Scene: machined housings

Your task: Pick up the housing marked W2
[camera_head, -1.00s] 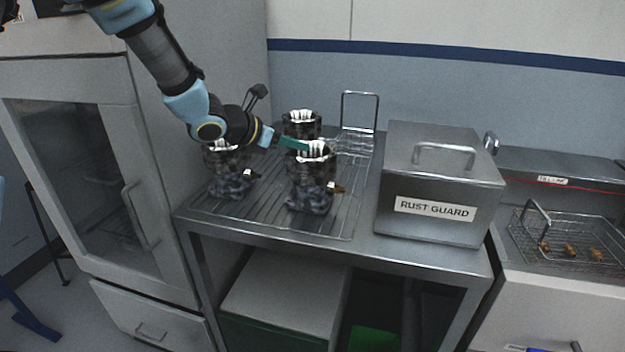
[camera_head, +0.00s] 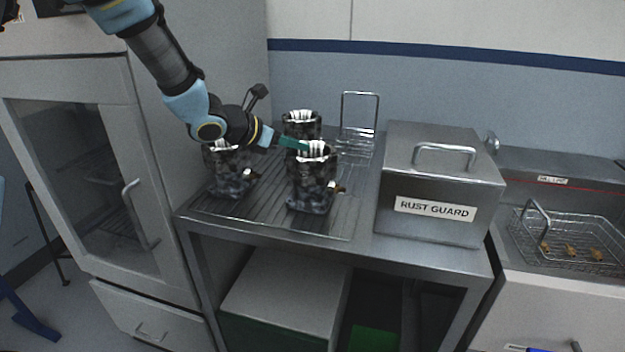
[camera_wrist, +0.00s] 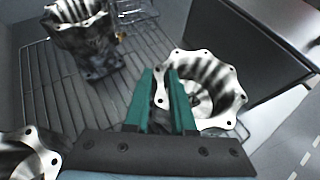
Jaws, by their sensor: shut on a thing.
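Three dark mottled housings with bright machined tops stand upright on the wire rack: a left one (camera_head: 231,176), a front one (camera_head: 313,185) and a back one (camera_head: 301,125). No W2 mark can be read on any of them. My gripper (camera_head: 304,145) is at the rim of the front housing. In the wrist view, my gripper (camera_wrist: 162,84) has its teal fingers close together at the near wall of that housing (camera_wrist: 215,88), shut on its rim. The back housing (camera_wrist: 84,38) shows at upper left and the left housing (camera_wrist: 28,152) at lower left, partly cut off.
A steel box labelled RUST GUARD (camera_head: 440,185) stands to the right of the rack (camera_head: 262,212). A wire basket (camera_head: 357,130) with a tall handle is behind. Another basket (camera_head: 568,240) with small brass-coloured parts sits at far right.

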